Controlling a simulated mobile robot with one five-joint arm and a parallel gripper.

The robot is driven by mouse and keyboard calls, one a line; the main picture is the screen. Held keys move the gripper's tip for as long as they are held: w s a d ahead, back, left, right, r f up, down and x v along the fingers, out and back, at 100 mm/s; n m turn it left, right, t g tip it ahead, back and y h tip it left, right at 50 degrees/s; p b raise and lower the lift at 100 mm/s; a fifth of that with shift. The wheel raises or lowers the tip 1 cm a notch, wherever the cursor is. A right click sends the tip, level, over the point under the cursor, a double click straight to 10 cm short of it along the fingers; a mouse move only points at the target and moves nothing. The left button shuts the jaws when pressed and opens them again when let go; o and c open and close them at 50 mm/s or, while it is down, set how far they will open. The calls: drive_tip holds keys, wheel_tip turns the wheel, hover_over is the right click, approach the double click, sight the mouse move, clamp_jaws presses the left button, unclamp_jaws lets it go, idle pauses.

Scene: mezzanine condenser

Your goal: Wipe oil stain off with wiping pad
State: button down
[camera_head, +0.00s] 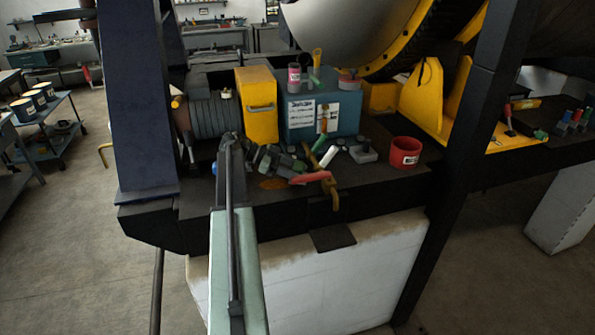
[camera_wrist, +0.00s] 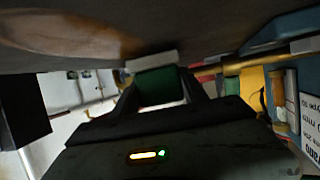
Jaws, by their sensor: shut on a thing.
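The oil stain (camera_head: 272,183) is a brown-orange patch on the dark ledge (camera_head: 215,197), just below my gripper in the head view. In the wrist view the stain (camera_wrist: 65,35) fills the upper left as a broad glossy brown patch. My gripper (camera_wrist: 160,88) is shut on the wiping pad (camera_wrist: 158,84), a green block with a pale grey-white layer. The pale layer lies against or very near the dark surface, beside the stain's edge; I cannot tell whether they touch. In the head view my gripper (camera_head: 288,162) is dark among clutter, and the pad is hard to make out.
A red-handled tool (camera_head: 310,178) lies right of the stain, near a yellow bent piece (camera_head: 333,188). A white cylinder (camera_head: 328,156), a grey block (camera_head: 363,153) and a red tub (camera_head: 405,152) stand farther right. A teal box (camera_head: 345,113) and yellow housing (camera_head: 257,108) stand behind.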

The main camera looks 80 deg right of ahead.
drive_tip(key=shift+f, duration=0.3)
